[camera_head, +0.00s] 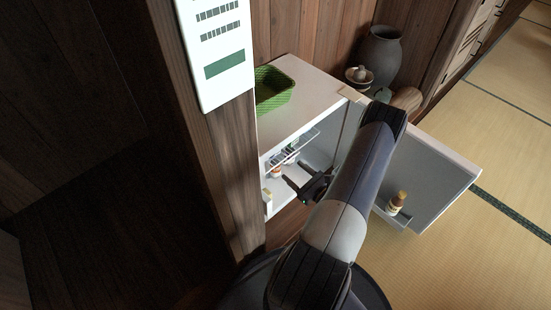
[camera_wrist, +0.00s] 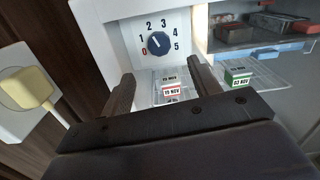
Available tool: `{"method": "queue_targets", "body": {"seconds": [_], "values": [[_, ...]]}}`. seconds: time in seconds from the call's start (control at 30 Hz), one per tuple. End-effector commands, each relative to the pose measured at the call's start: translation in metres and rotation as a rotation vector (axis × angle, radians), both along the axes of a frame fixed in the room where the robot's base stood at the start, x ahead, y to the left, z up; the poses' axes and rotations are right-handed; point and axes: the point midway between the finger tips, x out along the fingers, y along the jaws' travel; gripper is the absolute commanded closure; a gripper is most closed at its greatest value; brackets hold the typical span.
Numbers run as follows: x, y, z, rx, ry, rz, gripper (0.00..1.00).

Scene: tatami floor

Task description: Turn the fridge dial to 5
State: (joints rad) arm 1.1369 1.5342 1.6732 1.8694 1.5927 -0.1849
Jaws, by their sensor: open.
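The fridge dial (camera_wrist: 158,43) is a dark blue round knob on a white panel inside the fridge, seen in the wrist view. Numbers 0 to 5 ring it, the 0 in red. Its small light mark seems to point to the upper left, around 1 to 2; I cannot tell exactly. My gripper (camera_wrist: 161,72) is open and empty, its fingers below and either side of the dial, apart from it. In the head view my gripper (camera_head: 288,176) reaches into the open white fridge (camera_head: 313,92); the dial is not visible there.
The fridge door (camera_head: 432,178) stands open at right, with a bottle (camera_head: 397,201) on its shelf. Dated boxes (camera_wrist: 172,88) sit on a wire shelf below the dial. A yellow plug (camera_wrist: 30,88) is at the left. A green basket (camera_head: 273,90) sits on the fridge.

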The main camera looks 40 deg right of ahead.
Motion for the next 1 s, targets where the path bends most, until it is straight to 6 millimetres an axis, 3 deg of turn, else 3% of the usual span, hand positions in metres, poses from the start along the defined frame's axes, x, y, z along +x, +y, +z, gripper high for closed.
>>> {"method": "queue_targets", "body": {"seconds": [0.6,1.0], "values": [[0.091,0.014,-0.001,-0.003,0.000,0.007,0.41],[0.102,0.016,0.000,0.000,0.002,0.004,0.41]]}}
